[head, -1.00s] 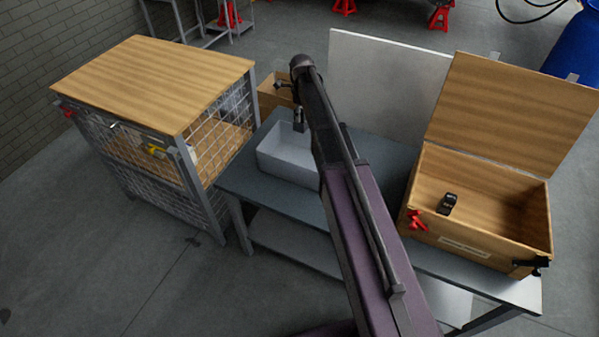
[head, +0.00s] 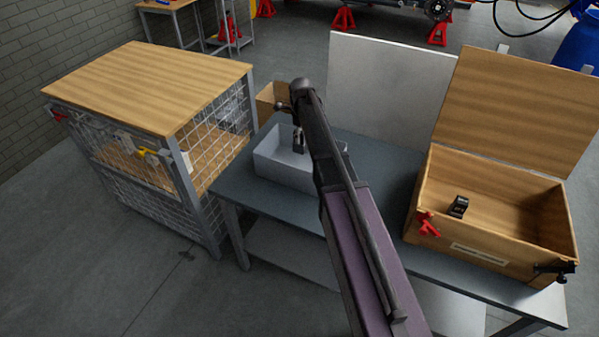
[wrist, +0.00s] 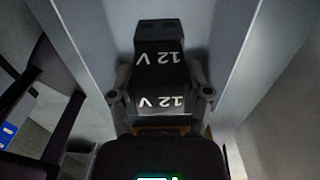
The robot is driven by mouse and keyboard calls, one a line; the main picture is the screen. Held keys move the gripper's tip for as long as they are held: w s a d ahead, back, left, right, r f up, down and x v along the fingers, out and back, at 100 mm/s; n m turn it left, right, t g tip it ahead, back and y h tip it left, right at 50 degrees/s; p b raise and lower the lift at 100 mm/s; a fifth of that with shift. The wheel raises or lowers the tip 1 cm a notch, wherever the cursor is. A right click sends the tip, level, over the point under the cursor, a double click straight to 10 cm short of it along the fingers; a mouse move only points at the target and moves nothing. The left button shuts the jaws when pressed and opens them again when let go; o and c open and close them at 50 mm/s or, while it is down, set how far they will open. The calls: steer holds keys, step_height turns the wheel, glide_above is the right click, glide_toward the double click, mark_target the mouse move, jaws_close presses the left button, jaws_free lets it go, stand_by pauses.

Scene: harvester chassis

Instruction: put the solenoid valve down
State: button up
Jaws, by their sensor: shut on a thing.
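The solenoid valve (wrist: 160,65) is a dark block with white "12 V" lettering in the wrist view. My gripper (wrist: 160,92) is shut on it, with a finger on each side. In the head view my gripper (head: 298,146) points down at the open grey bin (head: 280,176), with the valve at or just inside the bin's opening. I cannot tell whether the valve touches the bin floor. My arm covers the bin's right part.
An open wooden box (head: 470,249) with a raised lid stands on the right of the workbench (head: 388,190); a small black part (head: 458,206) lies in it. A cardboard box (head: 268,98) is behind the bin. A wire cage (head: 200,165) with a wooden top stands left.

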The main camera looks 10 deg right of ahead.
mark_target(301, 148)
steer(key=shift+f, duration=0.1)
step_height(301, 148, down, 6)
steer(key=b, duration=0.6)
steer(key=shift+f, duration=0.1)
stand_by(0.6)
steer(key=shift+f+b, duration=1.8)
steer(key=shift+b, duration=0.2)
steer(key=shift+f, duration=0.1)
steer(key=o, duration=1.4)
steer(key=shift+c, duration=0.2)
step_height(301, 148, up, 12)
steer(key=p, duration=1.2)
